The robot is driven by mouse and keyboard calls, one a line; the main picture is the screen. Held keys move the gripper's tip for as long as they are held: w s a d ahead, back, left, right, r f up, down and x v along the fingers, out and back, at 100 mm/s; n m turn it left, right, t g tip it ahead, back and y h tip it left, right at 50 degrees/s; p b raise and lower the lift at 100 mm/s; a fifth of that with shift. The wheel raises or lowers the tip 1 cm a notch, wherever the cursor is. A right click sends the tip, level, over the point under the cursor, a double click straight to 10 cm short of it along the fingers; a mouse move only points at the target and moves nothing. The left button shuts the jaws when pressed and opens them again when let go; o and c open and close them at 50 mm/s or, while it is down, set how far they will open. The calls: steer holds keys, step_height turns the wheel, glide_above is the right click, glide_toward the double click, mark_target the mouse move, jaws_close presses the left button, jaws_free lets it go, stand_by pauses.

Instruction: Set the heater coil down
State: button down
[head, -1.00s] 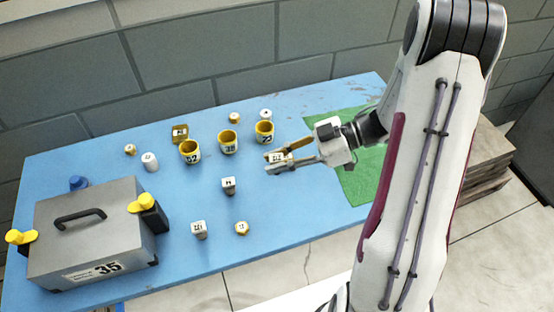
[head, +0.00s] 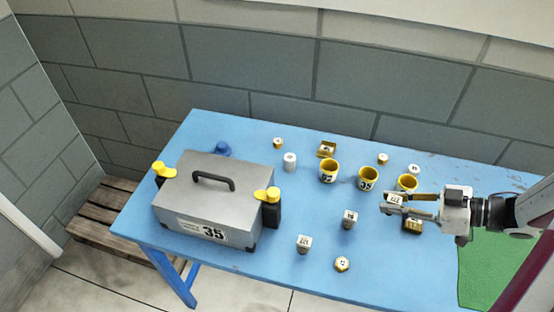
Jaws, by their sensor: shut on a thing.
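My gripper (head: 390,204) reaches in from the right over the blue table, its fingers pointing left. It is shut on a small piece with a white number label, which I take to be the heater coil (head: 397,198). The fingers hide much of it, and I cannot tell whether it touches the table.
The blue table (head: 300,280) carries a grey case (head: 195,195) at left, two more yellow cups (head: 328,172) (head: 368,178), and several small labelled blocks and caps (head: 349,220) (head: 304,244) (head: 342,264). A green mat (head: 490,275) lies at right. The table's front middle has free room.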

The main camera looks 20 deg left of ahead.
steer(key=shift+n+g, duration=0.7)
steer(key=shift+g, duration=0.1)
steer(key=w+a, duration=0.5)
steer(key=a, duration=0.4)
steer(key=w+a, duration=0.5)
steer(key=a, duration=0.5)
steer(key=w+a, duration=0.5)
steer(key=a, duration=0.5)
steer(key=shift+w+a, duration=0.1)
steer(key=shift+a, duration=0.05)
steer(key=a+r, duration=0.1)
steer(key=a, duration=1.1)
steer(key=shift+r, duration=0.2)
steer(key=shift+d, duration=0.1)
steer(key=shift+f, duration=3.1)
steer(key=shift+s+f, duration=0.2)
steer(key=shift+f, duration=1.65)
steer(key=shift+f, duration=0.15)
